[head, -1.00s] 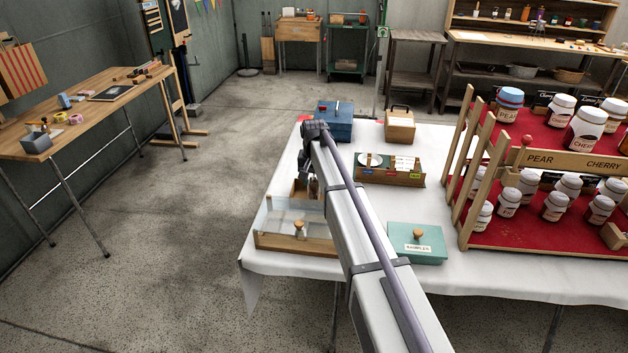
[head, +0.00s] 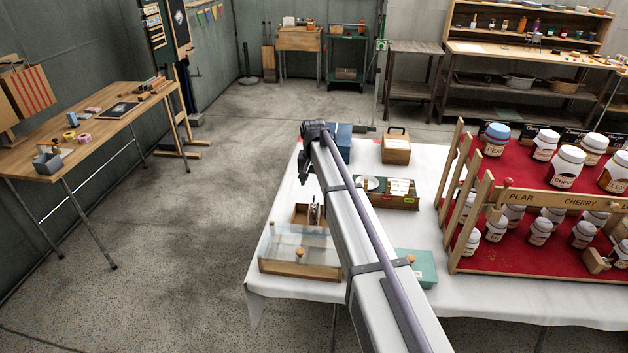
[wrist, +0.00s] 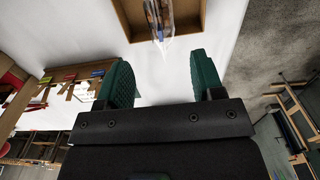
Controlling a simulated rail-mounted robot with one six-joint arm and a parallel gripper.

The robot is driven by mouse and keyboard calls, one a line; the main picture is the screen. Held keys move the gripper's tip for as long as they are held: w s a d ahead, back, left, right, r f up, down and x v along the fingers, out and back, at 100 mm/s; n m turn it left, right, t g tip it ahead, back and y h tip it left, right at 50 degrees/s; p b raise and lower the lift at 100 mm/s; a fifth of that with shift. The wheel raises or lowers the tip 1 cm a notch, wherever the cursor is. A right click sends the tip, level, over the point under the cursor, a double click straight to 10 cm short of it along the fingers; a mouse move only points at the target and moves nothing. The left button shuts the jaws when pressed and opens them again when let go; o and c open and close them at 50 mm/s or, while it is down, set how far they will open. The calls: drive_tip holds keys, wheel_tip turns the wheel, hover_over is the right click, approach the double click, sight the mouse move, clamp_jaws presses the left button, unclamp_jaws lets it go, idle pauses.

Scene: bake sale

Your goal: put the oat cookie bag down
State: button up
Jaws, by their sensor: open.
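A clear bag (wrist: 158,18) with coloured contents is in a small open wooden tray (wrist: 127,14) at the top of the wrist view. I take it to be the oat cookie bag, though its label cannot be read. In the head view, the bag (head: 315,213) stands in the tray (head: 299,214) at the table's left side. My gripper (wrist: 162,76) is open, with its two green fingers apart and nothing between them. It is clear of the bag. In the head view, the gripper (head: 304,178) is small and dark above the tray; its fingers are not clear there.
A glass-fronted wooden case (head: 300,268) stands in front of the tray. A partitioned box (head: 397,203), a teal box (head: 416,268), a blue box (head: 341,134) and a wooden box (head: 396,148) share the white table (head: 480,291). A jar rack (head: 460,190) stands right.

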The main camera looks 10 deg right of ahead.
drive_tip(key=shift+r, duration=0.9)
drive_tip(key=s+n, duration=0.3)
drive_tip(key=s, duration=3.2)
drive_tip(key=shift+s+f+n, duration=0.15)
drive_tip(key=shift+s+n, duration=0.15)
drive_tip(key=shift+s, duration=0.1)
